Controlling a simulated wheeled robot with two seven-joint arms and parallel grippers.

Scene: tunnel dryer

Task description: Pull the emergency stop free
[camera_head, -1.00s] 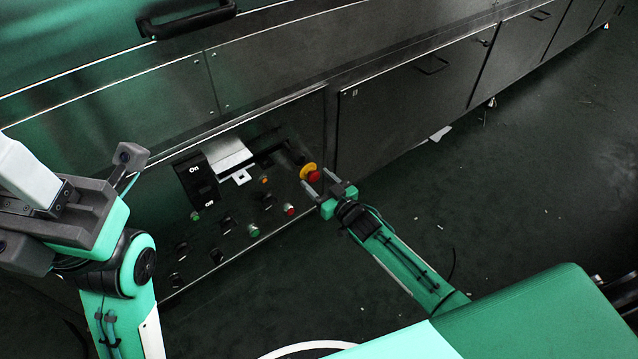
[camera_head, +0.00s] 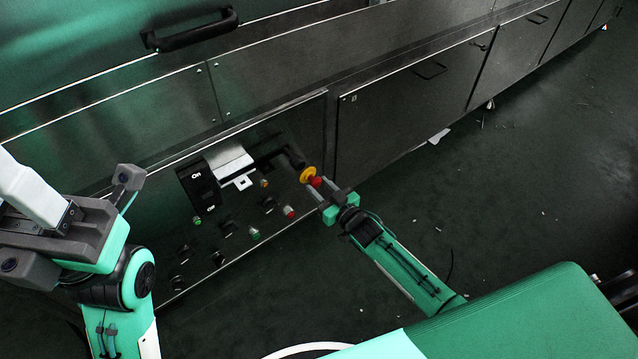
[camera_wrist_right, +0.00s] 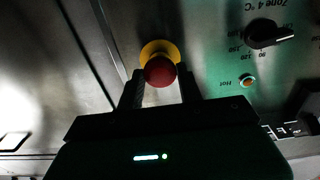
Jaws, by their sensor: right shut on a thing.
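The emergency stop is a red knob (camera_head: 316,182) on a yellow collar (camera_head: 308,174) at the right end of the dark control panel. In the right wrist view the red knob (camera_wrist_right: 160,71) sits in front of the yellow collar (camera_wrist_right: 160,48). My right gripper (camera_head: 320,190) is shut on the red knob; its dark fingers (camera_wrist_right: 160,88) lie on either side of it in the right wrist view. My left gripper (camera_head: 70,230) is at the far left, away from the panel; its fingertips are not clear.
The panel carries several dark knobs, a red button (camera_head: 289,212), a green button (camera_head: 254,234) and a black switch (camera_head: 199,187) marked On. A dark handle (camera_head: 283,158) is left of the yellow collar. The dark floor (camera_head: 500,210) at right is mostly clear.

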